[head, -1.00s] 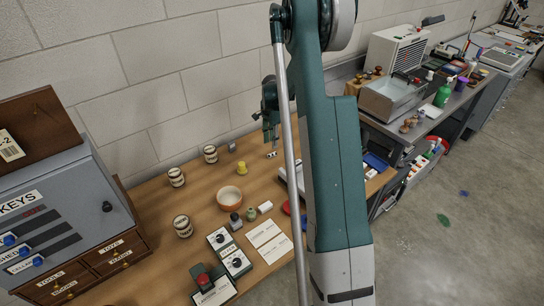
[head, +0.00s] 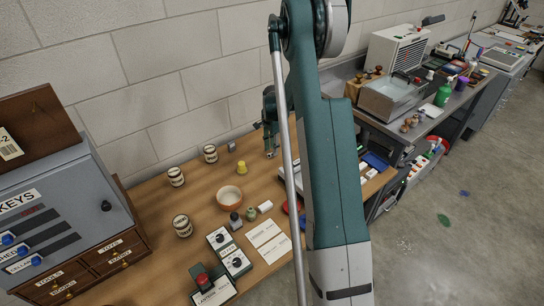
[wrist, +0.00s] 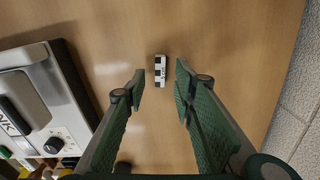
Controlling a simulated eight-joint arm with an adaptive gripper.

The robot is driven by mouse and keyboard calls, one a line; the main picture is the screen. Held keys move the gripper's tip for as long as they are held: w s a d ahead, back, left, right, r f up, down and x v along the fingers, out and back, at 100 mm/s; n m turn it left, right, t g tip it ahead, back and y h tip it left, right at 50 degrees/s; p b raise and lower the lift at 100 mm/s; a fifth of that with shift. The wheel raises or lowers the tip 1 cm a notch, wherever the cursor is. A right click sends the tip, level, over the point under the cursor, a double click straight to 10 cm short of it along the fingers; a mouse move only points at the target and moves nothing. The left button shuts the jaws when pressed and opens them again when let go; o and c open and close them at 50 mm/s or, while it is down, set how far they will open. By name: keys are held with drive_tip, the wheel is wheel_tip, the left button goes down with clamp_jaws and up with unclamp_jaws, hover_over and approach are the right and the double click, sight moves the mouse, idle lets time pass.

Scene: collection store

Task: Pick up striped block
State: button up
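The striped block (wrist: 160,70) is small, with black and white bands. It lies on the wooden table in the wrist view, just beyond and between my fingertips. My gripper (wrist: 159,78) is open, with one green finger on each side and nothing held between them. In the head view my gripper (head: 269,150) hangs over the back part of the table, near the wall. The block is mostly hidden by it there. Whether the fingertips are level with the block is hard to tell.
A grey device with a knob (wrist: 52,145) stands left of my gripper in the wrist view. The wall (wrist: 302,100) is close on the right.

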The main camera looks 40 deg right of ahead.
drive_tip(key=shift+f, duration=1.15)
drive_tip(key=c, duration=0.8)
